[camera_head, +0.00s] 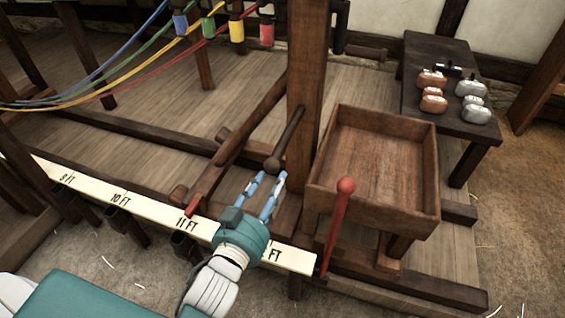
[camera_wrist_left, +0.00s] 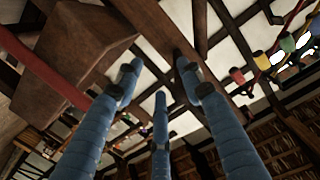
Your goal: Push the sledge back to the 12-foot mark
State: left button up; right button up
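The sledge is a wooden frame with a tall post (camera_head: 308,80), a slanting brace and an open box (camera_head: 372,150) on its right. A dark handle with a rounded end (camera_head: 272,164) sticks out from the post. A red pointer tip (camera_head: 192,208) sits by the 11 FT mark on the white scale board (camera_head: 150,208). My left gripper (camera_head: 265,182) has its blue fingers apart and empty, just below the handle's end; contact cannot be told. The left wrist view shows the spread fingers (camera_wrist_left: 160,85) below the post. My forearm hides the 12 FT numeral. My right gripper is not in view.
A red-knobbed lever (camera_head: 340,215) stands in front of the box. Coloured ropes run left from hooks with coloured bobbins (camera_head: 237,30). A dark bench (camera_head: 440,100) with several weights stands at right. Wooden rails (camera_head: 130,133) run along the floor.

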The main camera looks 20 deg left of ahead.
pick_arm(q)
jog(key=t, duration=0.1)
send_near(282, 145)
jog(key=shift+w+a+f+b, duration=0.15)
jog(key=shift+w+f+b, duration=0.1)
jog(key=shift+f+b, duration=0.15)
jog(key=w, duration=0.9)
jog(key=shift+w+d+f+b, duration=0.15)
jog(key=shift+w+d+b, duration=0.05)
jog(key=shift+b, duration=0.1)
jog(key=shift+w, duration=0.75)
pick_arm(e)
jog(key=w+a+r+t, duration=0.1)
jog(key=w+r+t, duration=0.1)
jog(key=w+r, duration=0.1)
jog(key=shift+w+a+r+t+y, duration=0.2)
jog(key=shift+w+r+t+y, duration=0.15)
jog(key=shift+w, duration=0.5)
pick_arm(q)
jog(key=shift+c, duration=0.3)
grip_shut()
